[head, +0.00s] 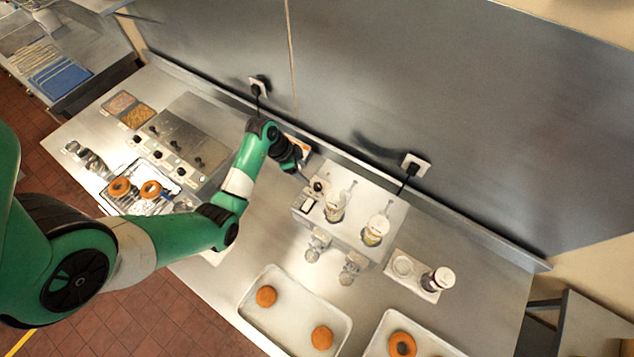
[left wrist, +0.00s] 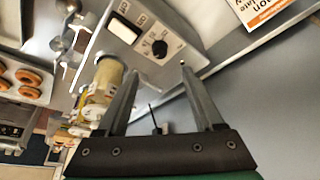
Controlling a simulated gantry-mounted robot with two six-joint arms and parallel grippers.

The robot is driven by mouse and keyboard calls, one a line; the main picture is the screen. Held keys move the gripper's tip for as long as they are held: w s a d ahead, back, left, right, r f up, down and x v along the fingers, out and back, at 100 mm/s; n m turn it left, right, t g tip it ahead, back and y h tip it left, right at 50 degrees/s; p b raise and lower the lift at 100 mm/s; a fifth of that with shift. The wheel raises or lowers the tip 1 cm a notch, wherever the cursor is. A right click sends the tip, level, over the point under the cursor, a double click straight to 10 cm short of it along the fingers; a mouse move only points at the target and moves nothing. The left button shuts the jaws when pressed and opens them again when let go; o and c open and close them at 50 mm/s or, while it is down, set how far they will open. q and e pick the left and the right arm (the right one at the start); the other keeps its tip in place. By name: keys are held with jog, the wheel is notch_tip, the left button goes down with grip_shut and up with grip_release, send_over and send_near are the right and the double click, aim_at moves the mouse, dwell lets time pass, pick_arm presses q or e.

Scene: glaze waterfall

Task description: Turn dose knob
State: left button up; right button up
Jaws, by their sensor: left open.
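The dose machine (head: 372,242) is a steel box near the back wall. Its black knob (left wrist: 159,48) with dial marks around it sits on a light panel in the left wrist view. In the head view the knob (head: 318,187) is small, at the machine's back left corner. My left gripper (head: 304,177) is just behind and left of it. In the left wrist view its fingers (left wrist: 159,72) are open and empty, with the knob ahead between the fingertips and apart from them. My right gripper is not in view.
A white rocker switch (left wrist: 124,30) is beside the knob. Two clear containers (head: 335,206) stand on the machine, with metal spouts (head: 317,244) at its front. Trays with doughnuts (head: 292,310) lie in front. A controller box (head: 178,150) with knobs stands left.

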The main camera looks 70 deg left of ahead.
aim_at(317, 185)
pick_arm(q)
jog(key=b+x, duration=0.3)
jog(key=x, duration=0.7)
jog(key=shift+w+f, duration=0.2)
jog(key=shift+f, duration=0.15)
grip_shut()
